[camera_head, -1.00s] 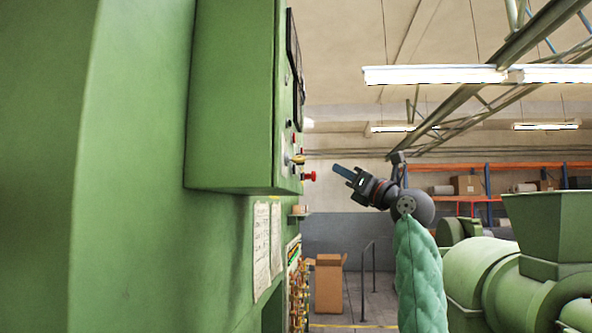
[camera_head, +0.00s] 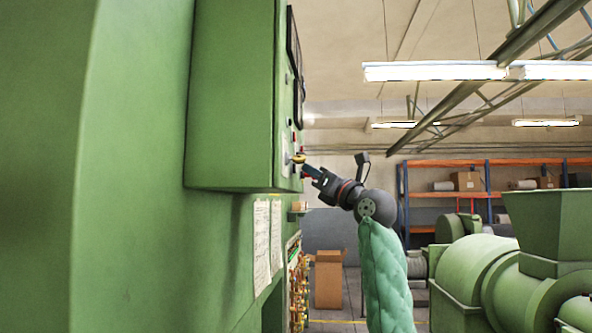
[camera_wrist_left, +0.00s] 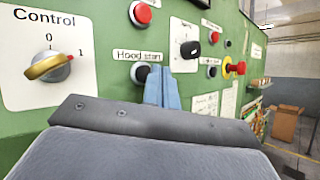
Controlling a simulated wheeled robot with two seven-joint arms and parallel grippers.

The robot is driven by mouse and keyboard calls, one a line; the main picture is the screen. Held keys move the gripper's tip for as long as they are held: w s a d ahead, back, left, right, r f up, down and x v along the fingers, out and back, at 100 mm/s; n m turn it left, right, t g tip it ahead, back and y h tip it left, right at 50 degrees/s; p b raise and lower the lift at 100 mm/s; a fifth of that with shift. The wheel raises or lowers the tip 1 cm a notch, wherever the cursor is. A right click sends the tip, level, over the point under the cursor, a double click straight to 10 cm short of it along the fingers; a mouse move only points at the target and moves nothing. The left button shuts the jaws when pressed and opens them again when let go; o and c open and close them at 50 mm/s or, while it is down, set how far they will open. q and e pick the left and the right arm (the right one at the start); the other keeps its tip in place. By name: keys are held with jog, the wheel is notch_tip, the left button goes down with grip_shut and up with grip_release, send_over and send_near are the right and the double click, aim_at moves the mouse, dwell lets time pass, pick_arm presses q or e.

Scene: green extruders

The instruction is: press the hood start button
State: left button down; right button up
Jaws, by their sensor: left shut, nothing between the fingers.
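The hood start button (camera_wrist_left: 140,76) is a dark round button under the "Hood start" label (camera_wrist_left: 138,56) on the green control panel. My left gripper (camera_wrist_left: 162,82) is shut and empty. In the left wrist view its blue fingertips overlap the right side of the button and hide part of it; I cannot tell whether they touch it. In the head view the left gripper (camera_head: 308,170) points left with its tips close to the front of the green control cabinet (camera_head: 232,110). My right gripper is not in view.
A yellow control knob (camera_wrist_left: 48,67) is left of the button and a red button (camera_wrist_left: 140,14) above it. A black switch (camera_wrist_left: 189,49) and a red emergency knob (camera_wrist_left: 235,68) are to the right. A cardboard box (camera_head: 328,280) stands on the floor behind.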

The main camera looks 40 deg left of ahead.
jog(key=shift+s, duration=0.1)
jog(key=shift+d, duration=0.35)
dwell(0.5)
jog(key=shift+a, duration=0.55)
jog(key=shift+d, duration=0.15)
pick_arm(q)
jog(key=shift+s+a, duration=0.25)
jog(key=shift+a, duration=0.1)
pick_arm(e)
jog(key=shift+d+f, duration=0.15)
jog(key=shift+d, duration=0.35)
pick_arm(q)
jog(key=shift+s+a, duration=0.1)
jog(key=shift+a, duration=0.05)
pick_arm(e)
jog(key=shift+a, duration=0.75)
